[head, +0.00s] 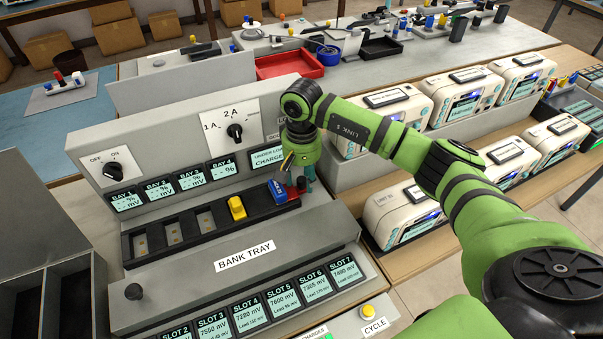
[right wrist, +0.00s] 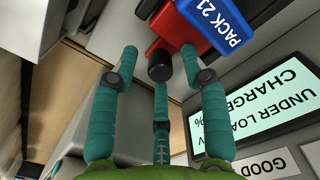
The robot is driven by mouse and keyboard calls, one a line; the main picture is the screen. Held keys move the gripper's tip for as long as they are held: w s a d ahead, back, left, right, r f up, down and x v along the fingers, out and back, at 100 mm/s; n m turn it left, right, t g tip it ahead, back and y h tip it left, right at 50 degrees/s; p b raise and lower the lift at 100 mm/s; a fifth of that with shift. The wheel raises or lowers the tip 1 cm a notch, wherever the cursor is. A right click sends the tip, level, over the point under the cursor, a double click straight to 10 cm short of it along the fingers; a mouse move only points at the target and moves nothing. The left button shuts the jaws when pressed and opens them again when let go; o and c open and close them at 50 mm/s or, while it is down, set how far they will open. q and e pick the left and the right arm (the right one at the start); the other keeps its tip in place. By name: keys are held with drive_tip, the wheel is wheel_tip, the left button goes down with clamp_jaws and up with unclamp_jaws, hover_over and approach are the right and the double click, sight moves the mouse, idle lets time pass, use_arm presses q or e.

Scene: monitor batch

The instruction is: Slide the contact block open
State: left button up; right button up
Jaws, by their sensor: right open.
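The contact block (head: 293,192) is red and sits at the right end of the black bay row, partly hidden by my right gripper (head: 303,176). It also shows in the right wrist view as a red block (right wrist: 178,32) with a round black knob (right wrist: 160,67). A blue pack labelled PACK 21 (right wrist: 214,20) stands right beside it; the pack shows in the head view (head: 277,191) too. My right gripper's teal fingers (right wrist: 160,62) are spread on either side of the knob. Contact with the knob cannot be told. My left gripper is out of view.
A yellow block (head: 237,208) sits in the bay row left of the pack. The grey panel with dials (head: 233,131) rises behind the bays. White units (head: 407,213) stand to the right.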

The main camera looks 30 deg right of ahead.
clamp_jaws()
drive_tip(key=shift+d+f+b, duration=0.15)
drive_tip(key=shift+d+b, duration=0.45)
drive_tip(key=shift+b, duration=0.1)
drive_tip(key=shift+d+b, duration=0.3)
drive_tip(key=shift+d, duration=0.1)
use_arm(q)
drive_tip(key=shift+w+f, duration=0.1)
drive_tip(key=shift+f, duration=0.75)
use_arm(e)
drive_tip(key=shift+r, duration=0.2)
unclamp_jaws()
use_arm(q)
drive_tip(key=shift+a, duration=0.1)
use_arm(e)
wheel_tip(320, 180, up, 12)
